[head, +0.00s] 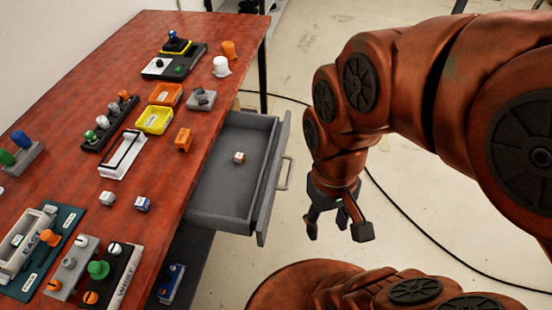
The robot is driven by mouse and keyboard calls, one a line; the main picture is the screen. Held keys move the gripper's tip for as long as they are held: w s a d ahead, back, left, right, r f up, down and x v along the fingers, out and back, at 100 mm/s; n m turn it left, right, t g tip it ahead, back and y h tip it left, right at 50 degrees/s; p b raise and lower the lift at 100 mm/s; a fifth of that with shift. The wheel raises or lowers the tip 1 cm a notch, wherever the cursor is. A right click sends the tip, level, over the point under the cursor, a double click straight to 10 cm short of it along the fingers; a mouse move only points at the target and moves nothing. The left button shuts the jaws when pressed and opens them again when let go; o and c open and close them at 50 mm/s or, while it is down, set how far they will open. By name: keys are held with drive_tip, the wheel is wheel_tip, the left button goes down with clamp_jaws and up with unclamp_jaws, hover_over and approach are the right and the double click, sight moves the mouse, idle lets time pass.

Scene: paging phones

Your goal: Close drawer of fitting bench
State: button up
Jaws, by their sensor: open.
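The fitting bench (60,95) has a reddish-brown top and runs along the left side. Its grey drawer (215,205) is pulled out to the right from under the top. A small whitish block with a brown mark (239,158) lies inside the drawer. The drawer front carries a pale bar handle (283,174) on its outer side. My gripper (338,236) is open and empty, pointing down to the right of the drawer front. A gap of floor shows between it and the handle.
Trays, knobs and small blocks stand on the bench top, including a yellow tray (155,120) and a white cup-like piece (221,66). A black cable (420,226) runs over the pale floor. A lower shelf (196,262) shows below the drawer.

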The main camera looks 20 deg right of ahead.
drive_tip(key=w+m+y+b, duration=0.1)
drive_tip(key=w+m, duration=0.1)
drive_tip(key=w, duration=0.1)
drive_tip(key=w+a+f+m+y+b, duration=0.1)
drive_tip(key=w+m, duration=0.1)
drive_tip(key=w, duration=0.2)
drive_tip(key=w+f+m+y+b, duration=0.1)
drive_tip(key=w+m, duration=0.1)
drive_tip(key=w, duration=0.2)
drive_tip(key=shift+w+a+f, duration=0.15)
drive_tip(key=shift+a+f, duration=0.05)
clamp_jaws()
drive_tip(key=w+d+f+m+t+y+b, duration=0.1)
drive_tip(key=w+d+f+m+b, duration=0.15)
drive_tip(key=w, duration=0.35)
drive_tip(key=w+d+f+m+t+y+b, duration=0.1)
drive_tip(key=w+d+m+y, duration=0.1)
drive_tip(key=w+m, duration=0.25)
drive_tip(key=w+d+f+m+t+y+b, duration=0.1)
drive_tip(key=w+d+f+m+t+b, duration=0.1)
drive_tip(key=w+d+f+m, duration=0.45)
drive_tip(key=w+d+f+m+t+y+b, duration=0.1)
drive_tip(key=w+d+f+m+t+b, duration=0.2)
drive_tip(key=w+d, duration=0.65)
drive_tip(key=w+a+f+m+p, duration=0.1)
drive_tip(key=w+a+f, duration=0.2)
drive_tip(key=a+f, duration=0.3)
drive_tip(key=shift+w+a+f+g, duration=0.3)
drive_tip(key=shift+a+f, duration=0.05)
drive_tip(key=shift+a, duration=0.55)
